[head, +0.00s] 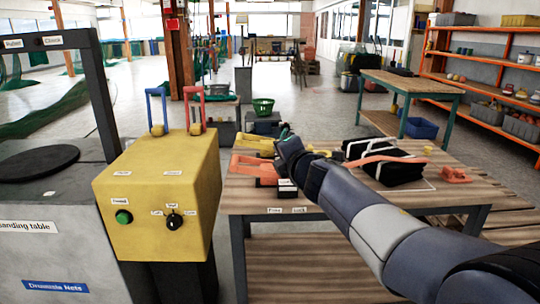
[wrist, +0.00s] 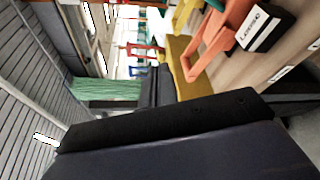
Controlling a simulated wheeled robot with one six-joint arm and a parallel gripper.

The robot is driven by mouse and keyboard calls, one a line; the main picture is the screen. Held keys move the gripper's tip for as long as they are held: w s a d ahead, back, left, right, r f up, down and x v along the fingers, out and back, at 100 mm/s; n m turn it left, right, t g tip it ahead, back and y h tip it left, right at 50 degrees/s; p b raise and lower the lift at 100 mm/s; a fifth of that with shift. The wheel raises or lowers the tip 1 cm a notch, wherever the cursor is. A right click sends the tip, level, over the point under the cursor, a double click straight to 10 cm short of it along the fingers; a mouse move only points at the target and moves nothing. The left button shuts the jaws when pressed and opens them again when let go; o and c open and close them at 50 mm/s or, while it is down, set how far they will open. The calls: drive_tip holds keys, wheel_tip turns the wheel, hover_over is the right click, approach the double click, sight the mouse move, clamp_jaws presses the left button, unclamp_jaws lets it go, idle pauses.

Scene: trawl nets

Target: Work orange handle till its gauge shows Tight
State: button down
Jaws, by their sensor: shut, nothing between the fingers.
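An orange handle (head: 250,164) stands on the near left of the wooden table, attached to a dark base. It also shows large in the wrist view (wrist: 216,42), tilted by the camera's angle. A white label that reads "Loose" (wrist: 254,27) is on the black block beside it, seemingly its gauge. My gripper (head: 284,138) is shut and empty, just above and to the right of the handle in the head view. I cannot tell whether it touches the handle. My forearm hides part of the table behind it.
A yellow handle-like piece (head: 254,147) lies behind the orange one. A black strapped bundle (head: 402,172) and an orange clamp-like piece (head: 455,175) are farther right. A yellow control box (head: 160,180) with red and blue handles stands close on the left.

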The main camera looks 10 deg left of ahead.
drive_tip(key=s+a+f+m+g+h+p, duration=0.4)
drive_tip(key=s+h+p, duration=0.35)
drive_tip(key=p, duration=0.85)
drive_tip(key=s+d+g+h+p, duration=0.1)
drive_tip(key=s+g+h+p, duration=0.2)
drive_tip(key=s, duration=0.7)
drive_tip(key=s+d+r+g+h+p, duration=0.1)
drive_tip(key=s+g+h+p, duration=0.2)
drive_tip(key=s+p, duration=0.5)
drive_tip(key=s+h, duration=0.1)
drive_tip(key=s, duration=0.2)
drive_tip(key=shift+d+r+p, duration=0.15)
drive_tip(key=shift+d+p, duration=0.15)
drive_tip(key=shift+d, duration=0.05)
drive_tip(key=shift+w+m, duration=0.1)
drive_tip(key=shift+m, duration=0.2)
